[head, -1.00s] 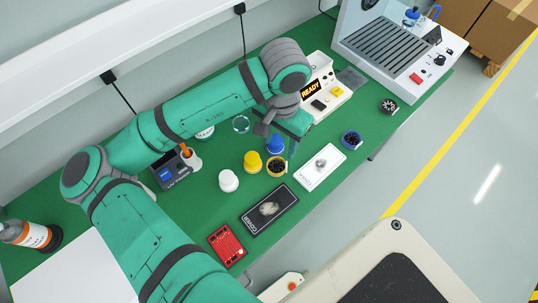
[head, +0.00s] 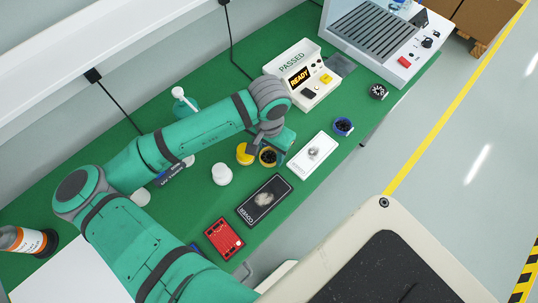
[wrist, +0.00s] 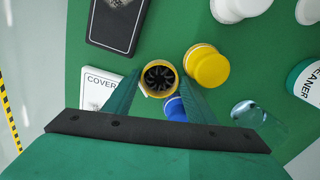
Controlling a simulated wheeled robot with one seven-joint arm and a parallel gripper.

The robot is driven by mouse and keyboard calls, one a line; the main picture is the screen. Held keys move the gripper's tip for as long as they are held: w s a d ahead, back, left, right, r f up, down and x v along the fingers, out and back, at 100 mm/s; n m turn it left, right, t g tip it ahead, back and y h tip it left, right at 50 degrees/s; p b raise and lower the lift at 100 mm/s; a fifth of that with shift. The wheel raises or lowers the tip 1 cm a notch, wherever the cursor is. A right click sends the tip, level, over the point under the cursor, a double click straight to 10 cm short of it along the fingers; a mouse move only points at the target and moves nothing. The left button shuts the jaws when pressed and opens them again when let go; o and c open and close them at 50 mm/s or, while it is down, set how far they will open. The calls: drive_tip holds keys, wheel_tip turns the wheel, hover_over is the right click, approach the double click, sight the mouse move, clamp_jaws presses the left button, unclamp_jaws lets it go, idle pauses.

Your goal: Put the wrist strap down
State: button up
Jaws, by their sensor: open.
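A yellow wrist strap (head: 268,157), a ring-shaped band with a dark ribbed middle, rests on the green bench. My gripper (head: 270,147) is open, low over this strap. In the wrist view the strap (wrist: 158,78) lies between the two spread teal fingers, and I cannot tell whether either touches it. A blue strap (head: 343,127) and a black one (head: 378,91) of like shape lie farther right. A tester (head: 301,75) marked PASSED, with a lit READY display, stands behind.
Beside the strap are a yellow-capped jar (wrist: 207,66), a blue cap (wrist: 175,108) and a white-capped jar (head: 222,174). A white card (head: 312,155), a black COVER card (head: 264,200) and a red board (head: 223,238) lie nearer the front edge. A clear jar (wrist: 250,112) stands close to the right finger.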

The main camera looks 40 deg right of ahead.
sight(270, 155)
drive_tip(key=c, duration=0.8)
drive_tip(key=shift+d+r, duration=0.1)
drive_tip(key=shift+r, duration=0.4)
drive_tip(key=shift+s+r, duration=0.2)
drive_tip(key=shift+r, duration=1.05)
drive_tip(key=s+r, duration=0.3)
drive_tip(key=s, duration=0.1)
drive_tip(key=s+d+r, duration=0.1)
drive_tip(key=s+r, duration=0.2)
drive_tip(key=s, duration=0.2)
drive_tip(key=s+d+r, duration=0.1)
drive_tip(key=s+r, duration=0.2)
drive_tip(key=s, duration=0.1)
drive_tip(key=shift+s+d+r, duration=0.1)
drive_tip(key=shift+s+r, duration=0.1)
